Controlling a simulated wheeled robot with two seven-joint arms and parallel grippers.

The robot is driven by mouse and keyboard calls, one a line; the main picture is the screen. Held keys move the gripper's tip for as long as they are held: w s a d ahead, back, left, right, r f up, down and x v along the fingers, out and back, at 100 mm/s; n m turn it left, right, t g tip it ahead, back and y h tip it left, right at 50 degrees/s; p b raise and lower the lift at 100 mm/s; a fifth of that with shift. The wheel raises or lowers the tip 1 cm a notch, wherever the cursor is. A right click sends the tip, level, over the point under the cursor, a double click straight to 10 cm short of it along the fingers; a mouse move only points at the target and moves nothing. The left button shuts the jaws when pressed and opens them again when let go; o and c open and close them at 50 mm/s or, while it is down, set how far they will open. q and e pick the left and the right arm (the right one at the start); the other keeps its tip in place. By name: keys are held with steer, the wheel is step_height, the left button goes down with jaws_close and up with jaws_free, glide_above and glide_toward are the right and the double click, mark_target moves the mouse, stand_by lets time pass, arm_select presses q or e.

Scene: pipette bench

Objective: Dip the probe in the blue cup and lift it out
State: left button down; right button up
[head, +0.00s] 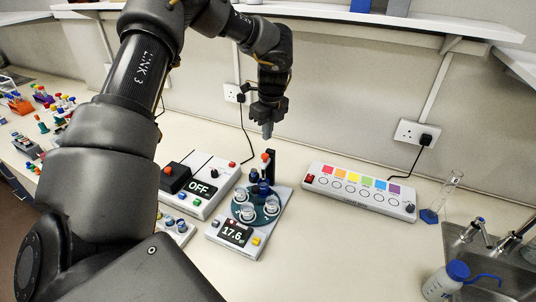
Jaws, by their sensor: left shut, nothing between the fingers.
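A white device (228,249) with a display reading 17.6 stands mid-bench. It carries a round teal plate (258,206) with several small cups on it. A dark blue piece (263,187) near the plate's back looks like the blue cup, but it is small and partly covered. A red-topped piece (265,157) stands beside a black post (271,163) at the back; it may be the probe, but I cannot tell surely. My left gripper (267,133) points down above the post, shut and empty, apart from the device. My right gripper is out of view.
A white box reading OFF (197,187) stands left of the device. A panel with coloured squares (359,190) is to the right. A cylinder on a blue base (442,199), a wash bottle (446,281) and a sink (480,257) are farther right.

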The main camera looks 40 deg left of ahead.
mark_target(266, 155)
arm_select(q)
steer(key=shift+f, duration=0.55)
steer(key=shift+a+f+b, duration=0.15)
steer(key=shift+f+b, duration=0.5)
steer(key=shift+f, duration=0.85)
steer(key=shift+a+f+b, duration=0.15)
steer(key=shift+f+b, duration=0.45)
steer(key=shift+f, duration=0.85)
